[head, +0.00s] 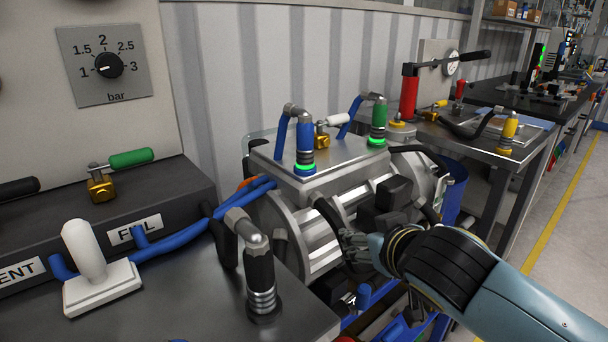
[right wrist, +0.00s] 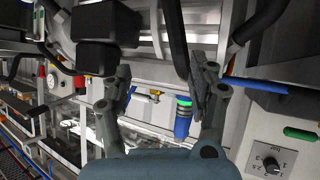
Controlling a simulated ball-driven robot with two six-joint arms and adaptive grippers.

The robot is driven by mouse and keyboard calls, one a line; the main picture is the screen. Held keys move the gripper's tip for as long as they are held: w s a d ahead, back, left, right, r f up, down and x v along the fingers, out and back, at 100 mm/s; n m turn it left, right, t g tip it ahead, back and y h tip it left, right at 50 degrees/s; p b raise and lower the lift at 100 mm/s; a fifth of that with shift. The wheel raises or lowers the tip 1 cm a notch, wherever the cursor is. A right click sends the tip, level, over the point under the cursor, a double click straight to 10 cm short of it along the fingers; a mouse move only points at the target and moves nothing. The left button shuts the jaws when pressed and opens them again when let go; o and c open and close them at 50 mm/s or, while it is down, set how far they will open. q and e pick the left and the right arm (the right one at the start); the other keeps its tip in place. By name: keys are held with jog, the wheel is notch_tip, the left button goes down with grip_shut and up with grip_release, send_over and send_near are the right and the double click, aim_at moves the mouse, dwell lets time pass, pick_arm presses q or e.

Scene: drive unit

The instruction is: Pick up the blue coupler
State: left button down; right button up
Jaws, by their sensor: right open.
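The blue coupler (head: 306,140) stands upright on the flat top of the metal drive unit (head: 275,154), with a lit green ring at its base and a blue hose from its elbow. In the right wrist view the blue coupler (right wrist: 183,124) appears upside down, beyond and between the fingers. My right gripper (head: 357,246) is low in front of the drive unit, apart from the coupler. In its wrist view the right gripper (right wrist: 163,84) is open, with nothing between its fingertips. My left gripper is out of view.
A green coupler (head: 378,122) and a white-handled brass valve (head: 322,138) stand near the blue one. Black blocks (head: 388,200) and a dark hose jut from the unit's front by my gripper. A black coupler (head: 260,280) stands on the near bench.

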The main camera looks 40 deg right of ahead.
aim_at(309, 140)
jog(key=w+r+t, duration=0.2)
jog(key=w+r, duration=0.2)
jog(key=w+r+t+y+p, duration=0.1)
jog(key=w+r+t, duration=0.1)
jog(key=w+r, duration=0.2)
jog(key=w+r+n+t+p, duration=0.1)
jog(key=w+r+t, duration=0.2)
jog(key=w, duration=0.2)
jog(key=shift+a+r+y, duration=0.3)
jog(key=shift+r+y, duration=0.1)
jog(key=w, duration=0.2)
jog(key=w+p, duration=0.1)
jog(key=w, duration=0.3)
jog(key=shift+d+f+p, duration=0.1)
jog(key=shift+d+p, duration=0.25)
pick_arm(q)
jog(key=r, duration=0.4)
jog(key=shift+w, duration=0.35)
pick_arm(e)
grip_shut()
